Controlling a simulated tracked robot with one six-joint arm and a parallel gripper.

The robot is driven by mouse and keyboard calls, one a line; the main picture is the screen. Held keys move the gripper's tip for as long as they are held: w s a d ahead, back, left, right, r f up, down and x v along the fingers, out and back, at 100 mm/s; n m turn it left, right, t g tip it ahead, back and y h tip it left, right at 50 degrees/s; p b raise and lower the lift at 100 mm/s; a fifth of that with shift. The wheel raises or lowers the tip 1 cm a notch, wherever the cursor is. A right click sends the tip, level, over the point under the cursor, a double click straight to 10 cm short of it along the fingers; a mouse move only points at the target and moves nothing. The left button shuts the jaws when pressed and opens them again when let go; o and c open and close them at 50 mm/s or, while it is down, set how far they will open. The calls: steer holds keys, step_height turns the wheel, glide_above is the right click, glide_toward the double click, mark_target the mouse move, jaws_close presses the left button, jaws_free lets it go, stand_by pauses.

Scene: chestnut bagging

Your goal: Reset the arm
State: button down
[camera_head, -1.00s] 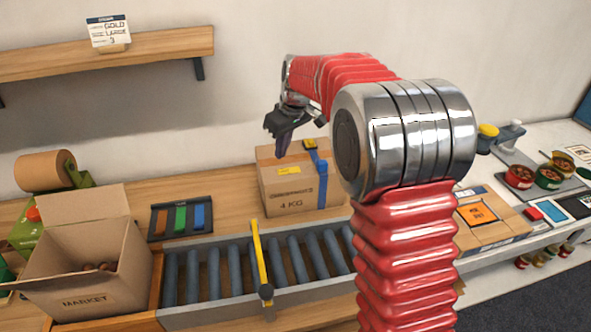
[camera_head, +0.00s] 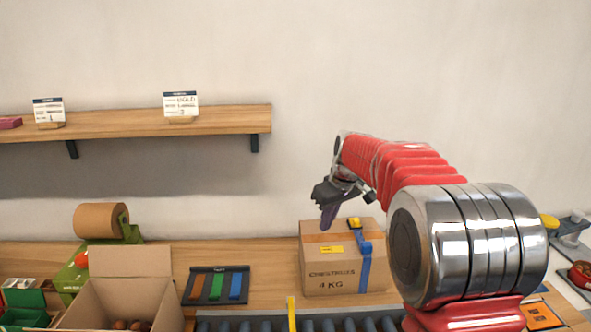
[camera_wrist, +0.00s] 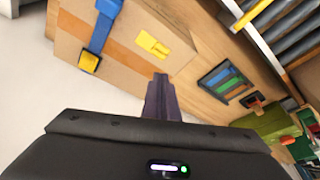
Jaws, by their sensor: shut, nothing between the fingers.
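My gripper (camera_head: 328,214) is shut and empty. In the head view it hangs at the end of my red arm, with its fingers pointing down, in front of the wall near the top left of the closed chestnut carton. In the wrist view its dark fingers (camera_wrist: 161,98) are together, with the carton (camera_wrist: 120,40) beyond them. I cannot tell the exact gap between the fingers and the carton.
The closed carton (camera_head: 318,276) stands on the wooden counter with a blue strap. An open box (camera_head: 122,298) holding chestnuts stands at left, near a tray with coloured strips (camera_head: 217,285). A roller conveyor (camera_head: 350,323) runs in front. A shelf (camera_head: 120,128) hangs above. Free wall lies above the arm.

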steer(key=f, duration=0.1)
steer(key=s+f+m, duration=0.1)
steer(key=s+f, duration=0.1)
steer(key=shift+d+m+g, duration=0.25)
steer(key=shift+m+g, duration=0.05)
steer(key=s+r+m+t, duration=0.1)
steer(key=s+r+m, duration=0.1)
steer(key=s, duration=1.6)
steer(key=s+d+r+m+t+h, duration=0.1)
steer(key=s+r+m+t, duration=0.1)
steer(key=s, duration=1.6)
steer(key=shift+d+r+h, duration=0.3)
steer(key=shift+r, duration=0.6)
